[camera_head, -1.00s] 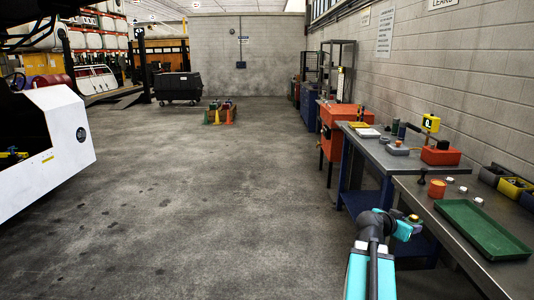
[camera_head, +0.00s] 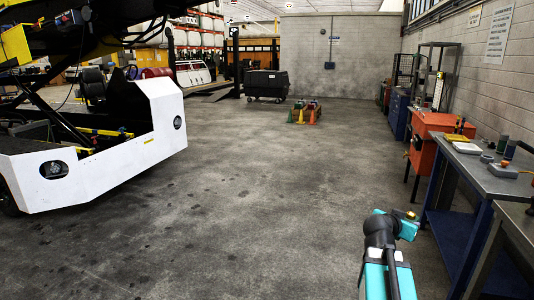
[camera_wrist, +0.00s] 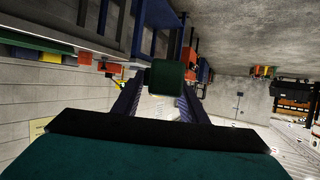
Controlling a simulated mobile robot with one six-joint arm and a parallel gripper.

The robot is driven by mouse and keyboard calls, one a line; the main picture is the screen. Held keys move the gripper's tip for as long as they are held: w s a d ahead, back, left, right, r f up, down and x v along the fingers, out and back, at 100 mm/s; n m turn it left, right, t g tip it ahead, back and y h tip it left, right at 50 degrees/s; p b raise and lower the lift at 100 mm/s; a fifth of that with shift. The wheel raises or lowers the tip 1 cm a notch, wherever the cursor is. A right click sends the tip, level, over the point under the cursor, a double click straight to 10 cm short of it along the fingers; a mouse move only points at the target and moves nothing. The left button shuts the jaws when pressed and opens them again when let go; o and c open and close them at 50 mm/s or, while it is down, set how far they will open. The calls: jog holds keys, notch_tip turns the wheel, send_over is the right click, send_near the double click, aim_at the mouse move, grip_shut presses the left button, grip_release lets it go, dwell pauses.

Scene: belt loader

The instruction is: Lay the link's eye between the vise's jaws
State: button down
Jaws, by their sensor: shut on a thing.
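In the wrist view my gripper (camera_wrist: 160,95) shows two dark fingers, shut on a dark green, block-like piece (camera_wrist: 167,77) seen end-on. I take this piece for the link, but its eye and full shape cannot be made out. In the head view only my teal arm shows at the lower right, and my gripper is out of sight there. I cannot pick out the vise for sure in either view.
An orange cabinet (camera_head: 431,126) stands beyond the bench, with blue cabinets (camera_head: 398,113) further back along the wall. A white vehicle (camera_head: 130,150) is on the left. The floor between is clear.

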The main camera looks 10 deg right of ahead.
jog(key=w+a+r+n+t+y, duration=0.1)
jog(key=w+a+n+y, duration=0.3)
jog(key=a, duration=1)
jog(key=w+a+r+n+t+y, duration=0.2)
jog(key=w+a, duration=0.5)
jog(key=a, duration=0.7)
jog(key=w+a+r+n+t+y, duration=0.1)
jog(key=w+a+n+t+y, duration=0.2)
jog(key=a, duration=1.1)
jog(key=w+n+y, duration=0.2)
jog(key=n, duration=0.1)
jog(key=shift+w+a+r+t+y, duration=0.3)
jog(key=shift+r+t+y, duration=0.05)
jog(key=shift+t+y, duration=0.05)
